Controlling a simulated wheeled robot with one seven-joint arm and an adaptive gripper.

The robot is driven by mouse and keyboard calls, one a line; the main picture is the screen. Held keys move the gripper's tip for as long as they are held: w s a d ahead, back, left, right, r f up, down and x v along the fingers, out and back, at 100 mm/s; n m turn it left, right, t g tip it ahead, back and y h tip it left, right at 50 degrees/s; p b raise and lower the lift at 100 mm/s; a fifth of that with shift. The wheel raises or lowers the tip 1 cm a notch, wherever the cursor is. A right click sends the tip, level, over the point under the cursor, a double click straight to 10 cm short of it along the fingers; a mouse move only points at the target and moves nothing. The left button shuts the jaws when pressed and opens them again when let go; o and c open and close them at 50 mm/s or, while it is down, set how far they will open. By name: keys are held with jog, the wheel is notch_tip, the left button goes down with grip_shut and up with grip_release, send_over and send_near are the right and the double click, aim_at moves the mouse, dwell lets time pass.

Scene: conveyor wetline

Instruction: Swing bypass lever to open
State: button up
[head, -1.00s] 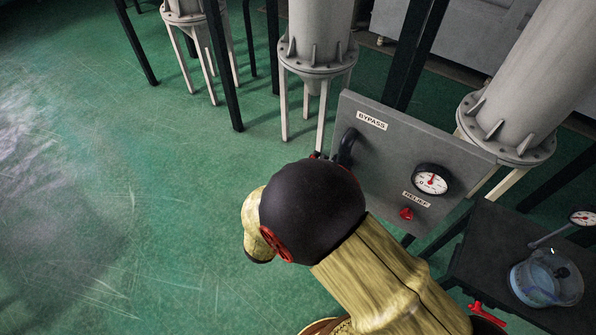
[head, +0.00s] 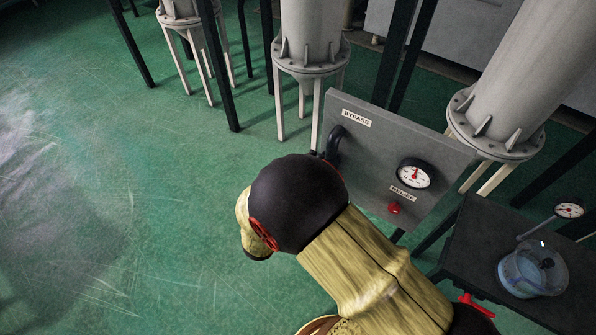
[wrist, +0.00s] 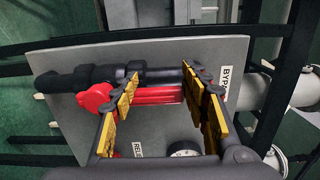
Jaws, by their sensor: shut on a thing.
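In the wrist view the red bypass lever (wrist: 155,97) runs left to right along black piping (wrist: 85,78), with a round red hub (wrist: 95,98) at its left end. My gripper (wrist: 162,84) has its yellow-padded fingers on both sides of the red lever and is shut on it. The "BYPASS" label (wrist: 226,82) is to the right of the fingers. In the head view my arm hides the lever and the gripper. The grey panel (head: 375,143) shows there with its "BYPASS" label (head: 356,118) and a curved black pipe (head: 333,146).
The panel also carries a dial gauge (head: 415,174) and a red relief knob (head: 395,208). A dark table (head: 480,245) with a clear blue-tinted container (head: 532,270) stands at right. Legged grey vessels (head: 312,40) and dark posts stand behind. Green floor at left is clear.

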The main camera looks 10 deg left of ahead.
jog(key=shift+a+f, duration=0.1)
jog(key=shift+f, duration=0.1)
jog(key=p+v, duration=0.2)
jog(key=v, duration=0.5)
jog(key=shift+a+r+p, duration=0.2)
jog(key=shift+a+p, duration=0.05)
jog(key=shift+p, duration=0.1)
jog(key=shift+w, duration=0.15)
